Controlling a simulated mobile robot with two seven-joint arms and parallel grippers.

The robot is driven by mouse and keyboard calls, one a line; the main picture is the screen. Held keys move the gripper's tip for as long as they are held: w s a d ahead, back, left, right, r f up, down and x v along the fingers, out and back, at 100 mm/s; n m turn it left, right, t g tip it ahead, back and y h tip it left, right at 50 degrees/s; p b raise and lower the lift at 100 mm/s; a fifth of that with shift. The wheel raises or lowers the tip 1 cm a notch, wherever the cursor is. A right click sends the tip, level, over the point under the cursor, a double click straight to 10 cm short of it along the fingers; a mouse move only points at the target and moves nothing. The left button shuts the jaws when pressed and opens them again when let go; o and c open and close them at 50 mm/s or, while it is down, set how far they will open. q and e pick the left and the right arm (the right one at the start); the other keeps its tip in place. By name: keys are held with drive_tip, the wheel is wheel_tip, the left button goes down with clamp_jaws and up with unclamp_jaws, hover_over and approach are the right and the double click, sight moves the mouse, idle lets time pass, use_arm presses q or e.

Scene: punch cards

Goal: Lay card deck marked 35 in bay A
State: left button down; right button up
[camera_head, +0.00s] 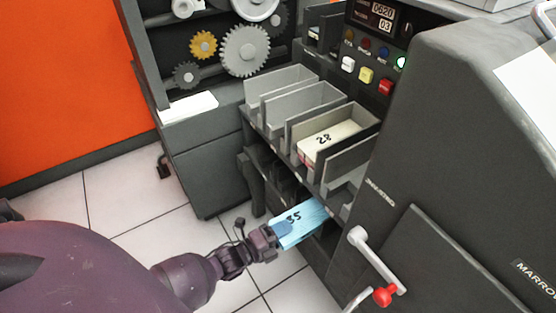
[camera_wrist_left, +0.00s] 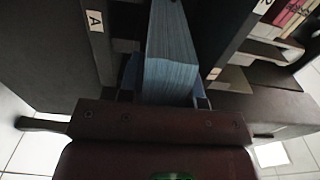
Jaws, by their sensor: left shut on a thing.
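The card deck (camera_head: 303,222) is light blue and marked 35 on top. My left gripper (camera_head: 275,235) is shut on its near end, and the deck points toward the lower bays of the dark machine. In the left wrist view, the blue deck (camera_wrist_left: 172,62) stands out ahead of my gripper between two dark walls. A label A (camera_wrist_left: 95,20) is on the left wall, marking bay A. How deep the deck reaches into the bay, and whether it touches the floor, I cannot tell. My right gripper is not in view.
Above, a grey open tray (camera_head: 350,113) holds a cream deck (camera_head: 331,142) marked 28, beside empty grey trays (camera_head: 281,84). A crank handle with a red knob (camera_head: 386,295) sticks out at the lower right. White floor tiles (camera_head: 110,238) are clear at left.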

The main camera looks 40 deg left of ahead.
sight(321, 210)
use_arm(q)
drive_tip(key=shift+x, duration=1.65)
drive_tip(key=shift+b+x, duration=0.4)
drive_tip(key=shift+x, duration=2.2)
drive_tip(key=shift+b+x, duration=0.4)
drive_tip(key=shift+x, duration=1.55)
drive_tip(key=shift+w+d, duration=0.1)
drive_tip(key=shift+w, duration=0.05)
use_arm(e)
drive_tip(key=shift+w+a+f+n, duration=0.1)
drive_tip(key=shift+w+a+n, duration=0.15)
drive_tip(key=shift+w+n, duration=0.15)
use_arm(q)
drive_tip(key=shift+r, duration=0.1)
drive_tip(key=shift+f, duration=0.2)
